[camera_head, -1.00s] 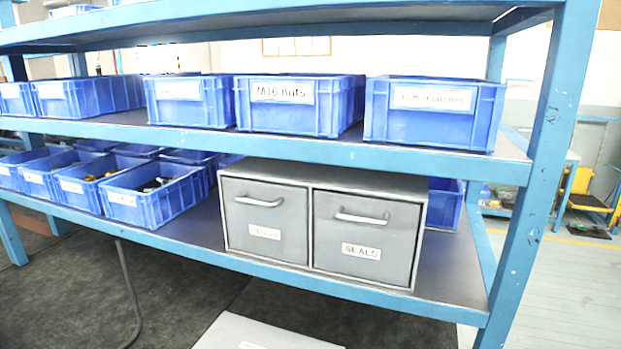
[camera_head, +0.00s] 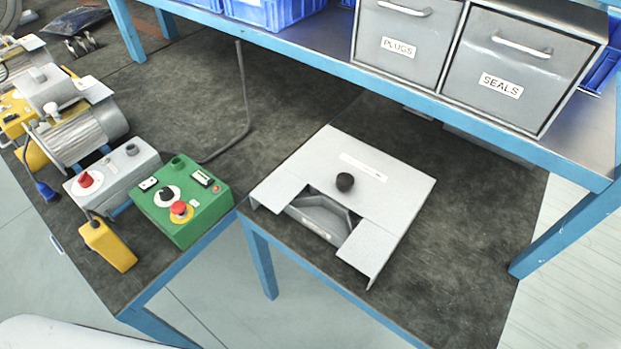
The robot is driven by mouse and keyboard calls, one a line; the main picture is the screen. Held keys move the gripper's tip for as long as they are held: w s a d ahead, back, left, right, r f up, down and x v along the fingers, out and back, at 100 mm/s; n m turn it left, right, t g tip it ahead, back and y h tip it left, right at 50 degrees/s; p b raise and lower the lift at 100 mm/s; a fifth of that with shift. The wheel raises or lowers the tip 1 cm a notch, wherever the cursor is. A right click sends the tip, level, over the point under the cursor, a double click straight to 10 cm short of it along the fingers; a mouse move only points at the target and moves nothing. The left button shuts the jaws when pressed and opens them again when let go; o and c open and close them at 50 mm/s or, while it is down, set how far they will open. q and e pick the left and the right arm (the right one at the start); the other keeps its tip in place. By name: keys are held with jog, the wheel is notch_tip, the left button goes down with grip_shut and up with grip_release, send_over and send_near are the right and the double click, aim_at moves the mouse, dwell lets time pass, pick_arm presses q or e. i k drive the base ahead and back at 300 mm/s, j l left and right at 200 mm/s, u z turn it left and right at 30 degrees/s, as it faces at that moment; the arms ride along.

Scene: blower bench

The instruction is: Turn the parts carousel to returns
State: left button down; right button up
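The parts carousel appears to be the light grey flat housing (camera_head: 385,190) on the dark bench top, right of centre. A round black knob (camera_head: 345,182) stands on its top. A pale label strip (camera_head: 362,166) lies behind the knob, its text too small to read. A cut-out in the near side shows angled grey compartment walls (camera_head: 322,214) and a small label whose text I cannot read. Neither of my grippers is in view.
A green control box (camera_head: 180,203) with a red button stands left of the housing. A yellow pendant (camera_head: 107,246), a grey switch box (camera_head: 112,172) and a motor (camera_head: 88,132) are further left. Drawers marked PLUGS (camera_head: 405,40) and SEALS (camera_head: 515,70) sit on the shelf behind.

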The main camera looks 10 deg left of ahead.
aim_at(334, 223)
jog(key=k+u, duration=0.75)
